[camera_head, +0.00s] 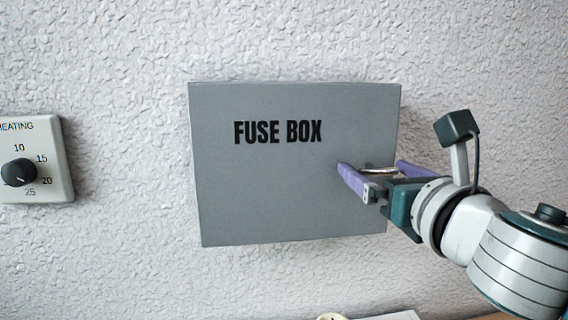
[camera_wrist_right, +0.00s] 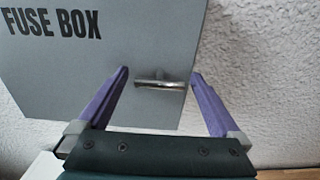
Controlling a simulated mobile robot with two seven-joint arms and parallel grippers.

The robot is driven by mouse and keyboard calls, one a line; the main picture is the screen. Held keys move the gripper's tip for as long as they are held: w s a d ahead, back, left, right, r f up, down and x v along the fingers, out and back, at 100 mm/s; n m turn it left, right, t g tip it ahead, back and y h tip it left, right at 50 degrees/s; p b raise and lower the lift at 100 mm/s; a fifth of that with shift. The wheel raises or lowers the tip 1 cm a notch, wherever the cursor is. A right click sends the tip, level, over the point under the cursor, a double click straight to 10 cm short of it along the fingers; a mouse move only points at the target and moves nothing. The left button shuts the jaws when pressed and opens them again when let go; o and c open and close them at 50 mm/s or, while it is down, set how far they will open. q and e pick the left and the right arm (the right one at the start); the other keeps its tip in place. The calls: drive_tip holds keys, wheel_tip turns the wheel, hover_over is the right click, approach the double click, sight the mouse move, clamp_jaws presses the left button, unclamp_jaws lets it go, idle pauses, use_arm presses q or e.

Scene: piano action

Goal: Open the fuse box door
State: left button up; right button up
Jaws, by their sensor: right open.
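The grey fuse box (camera_head: 270,190) hangs on the wall with "FUSE BOX" in black on its door. The door looks shut in the head view. A metal handle (camera_head: 380,171) sits near the door's right edge. My right gripper (camera_head: 370,166) is open at the handle, its purple fingers apart. In the right wrist view, the handle (camera_wrist_right: 160,84) lies between the two fingertips (camera_wrist_right: 160,74) of the gripper, with a gap visible on each side. The fuse box door (camera_wrist_right: 100,70) fills the upper left there. My left gripper is not in view.
A heating dial panel (camera_head: 35,190) is on the wall at the far left. The textured white wall (camera_head: 480,60) around the box is clear. Pale objects (camera_head: 395,316) show in part at the bottom edge, below the box.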

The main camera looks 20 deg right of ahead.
drive_tip(key=shift+w, duration=0.2)
clamp_jaws()
idle(0.8)
